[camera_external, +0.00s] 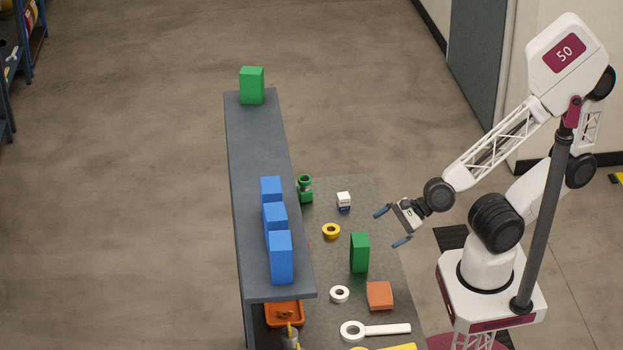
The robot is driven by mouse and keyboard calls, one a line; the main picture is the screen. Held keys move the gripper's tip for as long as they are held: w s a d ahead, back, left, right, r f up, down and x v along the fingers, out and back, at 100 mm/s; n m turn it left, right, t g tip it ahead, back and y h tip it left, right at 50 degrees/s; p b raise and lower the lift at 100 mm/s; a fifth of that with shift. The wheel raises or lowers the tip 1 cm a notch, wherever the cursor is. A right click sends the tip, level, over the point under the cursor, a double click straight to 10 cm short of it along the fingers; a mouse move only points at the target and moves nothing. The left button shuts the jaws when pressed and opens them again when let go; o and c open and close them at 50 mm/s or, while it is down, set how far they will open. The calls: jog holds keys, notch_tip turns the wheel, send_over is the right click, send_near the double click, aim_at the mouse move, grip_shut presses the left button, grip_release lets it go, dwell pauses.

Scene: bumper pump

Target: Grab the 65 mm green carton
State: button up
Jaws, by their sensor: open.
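A green carton (359,253) stands upright on the grey table, right of the raised shelf. A second green carton (251,85) stands on the far end of the shelf. I cannot tell from this view which one measures 65 mm. My gripper (391,227) is open and empty. It is above the right part of the table, to the right of and behind the green carton on the table, with its two blue-tipped fingers spread apart and pointing left.
Several blue boxes (280,258) line the near half of the raised shelf (248,150).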

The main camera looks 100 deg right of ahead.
aim_at(360, 246)
jog(key=f+m, duration=0.1)
jog(key=m, duration=0.2)
jog(key=d+f+m+t+h, duration=0.1)
jog(key=f+m, duration=0.1)
jog(key=m, duration=0.1)
jog(key=f+m+t+h, duration=0.1)
jog(key=m, duration=0.2)
jog(key=shift+w+d+f, duration=0.2)
jog(key=shift+w+f, duration=0.1)
jog(key=shift+w, duration=0.1)
jog(key=shift+w, duration=0.15)
jog(key=shift+x, duration=1.2)
jog(key=shift+x, duration=2.6)
jog(key=c, duration=1)
